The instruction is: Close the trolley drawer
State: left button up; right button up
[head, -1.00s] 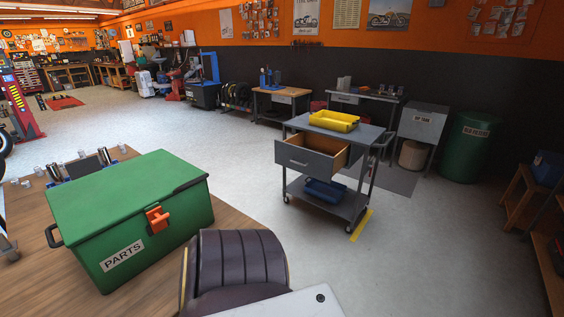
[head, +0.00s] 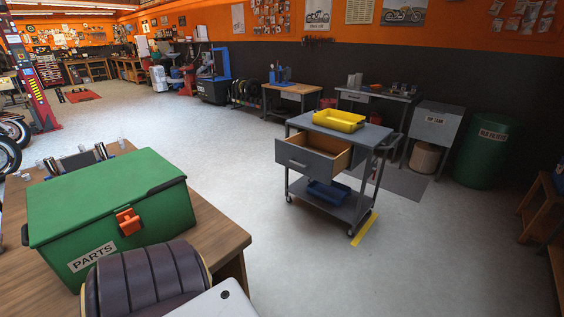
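The grey trolley (head: 353,210) stands on the floor right of the middle in the head view. Its drawer (head: 303,158) is pulled out toward the left, and its open wooden inside (head: 329,153) shows empty. A yellow tray (head: 339,121) sits on the trolley top, and a blue bin (head: 327,192) sits on its lower shelf. The trolley stands well apart from me, across open floor. Neither gripper is in the view.
Floor between table and trolley is clear.

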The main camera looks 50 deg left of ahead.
aim_at(320, 157)
jog(key=i+l+u, duration=0.1)
jog(key=u, duration=0.35)
jog(key=i+l+u, duration=0.2)
jog(key=u, duration=0.3)
jog(key=i+l+u, duration=0.2)
jog(key=u, duration=0.25)
jog(key=i+l+u, duration=0.1)
jog(key=l+u, duration=0.35)
jog(key=j, duration=0.1)
